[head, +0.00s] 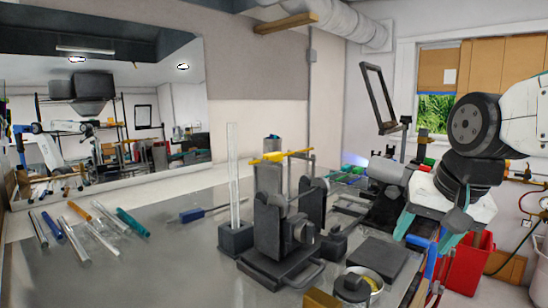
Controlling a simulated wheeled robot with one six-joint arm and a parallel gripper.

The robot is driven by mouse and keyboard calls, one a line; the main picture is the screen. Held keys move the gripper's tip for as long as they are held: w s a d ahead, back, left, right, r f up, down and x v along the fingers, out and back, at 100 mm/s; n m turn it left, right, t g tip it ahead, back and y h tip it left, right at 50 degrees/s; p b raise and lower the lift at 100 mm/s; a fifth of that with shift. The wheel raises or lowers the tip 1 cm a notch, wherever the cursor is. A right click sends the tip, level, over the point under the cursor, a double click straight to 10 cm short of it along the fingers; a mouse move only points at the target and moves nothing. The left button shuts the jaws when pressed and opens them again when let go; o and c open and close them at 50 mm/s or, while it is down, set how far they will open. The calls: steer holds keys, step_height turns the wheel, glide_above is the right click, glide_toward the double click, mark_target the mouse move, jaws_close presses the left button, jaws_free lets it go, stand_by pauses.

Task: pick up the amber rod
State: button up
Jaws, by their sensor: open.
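An amber rod (77,210) lies on the grey metal bench at the left, among several clear, blue and teal rods. It lies at a slant and looks partly close against its neighbours. My gripper (421,243) is at the right, far from the amber rod, above the bench's right end.
A dark burner stand (280,220) with a yellow bar (275,156) on top stands mid-bench. A tall clear rod (233,175) stands upright in a dark block (235,238). A blue-handled tool (193,214) lies nearby. A red bin (470,262) is at the right.

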steer(key=w+a+r+m+t+y, duration=0.1)
steer(key=w+a+r, duration=0.1)
steer(key=w+a, duration=0.3)
steer(key=w+a+r+m+t, duration=0.1)
steer(key=w+a+r, duration=0.1)
steer(key=w, duration=0.6)
steer(key=w+a+r+m+t+y, duration=0.1)
steer(key=w+a+r, duration=0.25)
steer(key=w, duration=0.25)
steer(key=m+t+y, duration=0.2)
steer(key=m+t, duration=0.1)
steer(key=m, duration=0.1)
glide_toward(283, 154)
steer(key=w, duration=0.1)
steer(key=x, duration=0.9)
steer(key=shift+s+f, duration=0.1)
steer(key=shift+s, duration=0.05)
steer(key=c, duration=0.9)
